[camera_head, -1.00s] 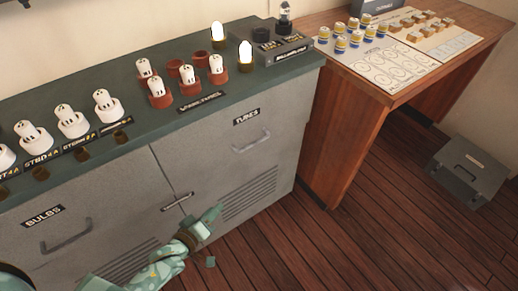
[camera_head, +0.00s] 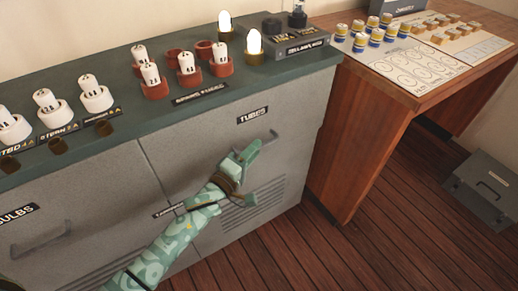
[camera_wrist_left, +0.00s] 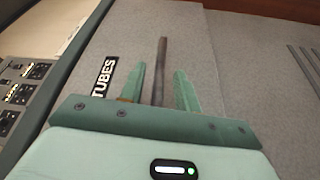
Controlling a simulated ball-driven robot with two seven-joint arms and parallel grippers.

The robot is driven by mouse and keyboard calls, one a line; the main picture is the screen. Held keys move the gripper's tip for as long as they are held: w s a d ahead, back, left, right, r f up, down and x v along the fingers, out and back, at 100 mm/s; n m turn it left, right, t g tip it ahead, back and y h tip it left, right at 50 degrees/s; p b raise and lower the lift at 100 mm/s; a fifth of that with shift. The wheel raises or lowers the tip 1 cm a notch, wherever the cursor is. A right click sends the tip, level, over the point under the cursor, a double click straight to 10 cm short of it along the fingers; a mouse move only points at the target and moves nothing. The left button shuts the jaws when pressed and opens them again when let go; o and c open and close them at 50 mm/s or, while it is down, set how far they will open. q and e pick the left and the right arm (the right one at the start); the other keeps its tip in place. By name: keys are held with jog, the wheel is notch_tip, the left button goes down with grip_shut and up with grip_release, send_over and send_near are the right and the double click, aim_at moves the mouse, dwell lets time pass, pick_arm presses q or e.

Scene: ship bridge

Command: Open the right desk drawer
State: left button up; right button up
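The right drawer (camera_head: 225,125), labelled TUBES, is a grey panel in the right half of the cabinet front and sits flush. Its bar handle is mostly hidden behind my gripper in the head view. My left gripper (camera_head: 275,161) is in front of the handle with its fingers apart. In the left wrist view the handle (camera_wrist_left: 162,62) lies between the two open fingers (camera_wrist_left: 160,88), lined up with the gap; I cannot tell if the fingertips reach around it. The TUBES label (camera_wrist_left: 105,76) is beside the left finger. My right gripper is not in view.
The left drawer, labelled BULBS, has its own handle (camera_head: 40,238) and looks shut. The green cabinet top (camera_head: 125,95) holds white pieces, red sockets and lit bulbs. A wooden desk (camera_head: 375,130) stands to the right, and a grey case (camera_head: 482,187) is on the floor.

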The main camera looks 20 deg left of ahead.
pick_arm(q)
jog(key=shift+w+d+f, duration=0.1)
jog(key=shift+w+d, duration=0.1)
jog(key=shift+w, duration=0.45)
jog(key=shift+w+d, duration=0.1)
jog(key=shift+w, duration=0.4)
jog(key=shift+r, duration=0.2)
grip_shut()
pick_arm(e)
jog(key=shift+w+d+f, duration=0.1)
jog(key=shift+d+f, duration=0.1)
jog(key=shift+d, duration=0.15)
pick_arm(q)
jog(key=shift+s+d, duration=0.1)
